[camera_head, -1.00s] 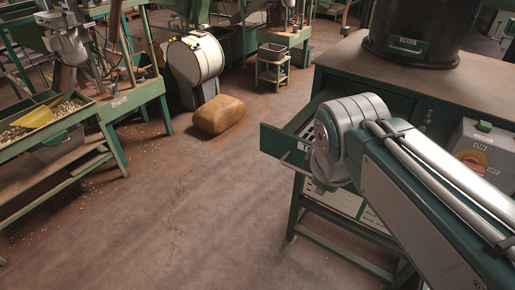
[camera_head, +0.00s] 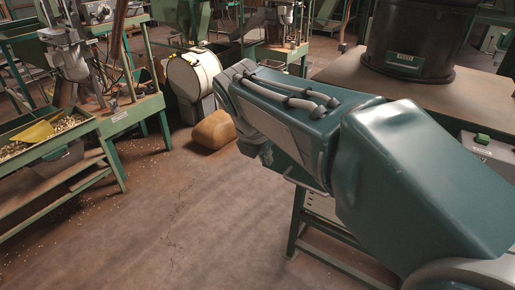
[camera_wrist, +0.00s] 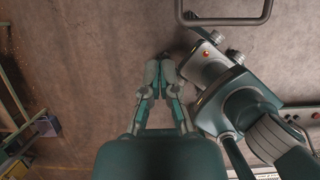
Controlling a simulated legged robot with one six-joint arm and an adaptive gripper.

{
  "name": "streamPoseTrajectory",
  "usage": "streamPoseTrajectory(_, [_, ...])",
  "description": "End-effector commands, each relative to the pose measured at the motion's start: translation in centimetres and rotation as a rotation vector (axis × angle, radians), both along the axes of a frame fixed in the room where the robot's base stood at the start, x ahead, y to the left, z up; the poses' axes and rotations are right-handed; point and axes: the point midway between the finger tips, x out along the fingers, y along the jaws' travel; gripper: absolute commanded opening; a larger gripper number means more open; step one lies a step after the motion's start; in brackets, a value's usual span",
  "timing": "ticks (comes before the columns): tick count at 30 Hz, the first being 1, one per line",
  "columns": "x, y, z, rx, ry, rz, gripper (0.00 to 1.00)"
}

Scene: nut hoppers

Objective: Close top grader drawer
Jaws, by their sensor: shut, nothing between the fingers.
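The grader cabinet (camera_head: 470,98) is the green bench with a brown top at the right of the head view. Its top drawer is almost wholly hidden behind my arm, so I cannot tell how far it stands open. A thin pale bar (camera_head: 291,180) shows just under my arm and may be the drawer's handle. My gripper (camera_wrist: 161,60) shows in the wrist view with its fingertips together and nothing between them. Bare floor lies behind the fingertips. Whether the gripper touches the drawer cannot be seen.
A black drum (camera_head: 420,40) stands on the cabinet top. A brown sack (camera_head: 214,131) lies on the floor beyond my arm, near a white round machine (camera_head: 193,76). A green hopper bench (camera_head: 95,126) with nuts stands at left. The middle floor is clear.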

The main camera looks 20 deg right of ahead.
Motion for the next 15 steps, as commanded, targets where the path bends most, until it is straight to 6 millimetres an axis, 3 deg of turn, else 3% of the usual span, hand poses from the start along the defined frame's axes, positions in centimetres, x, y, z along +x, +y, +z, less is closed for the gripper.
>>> streamPoseTrajectory(10, [1.4,-1.8,-6.3,-0.002,0.004,-0.001,0.0])
streamPoseTrajectory(15, [3.1,-3.9,-6.2,0.0,0.0,-0.005,0.0])
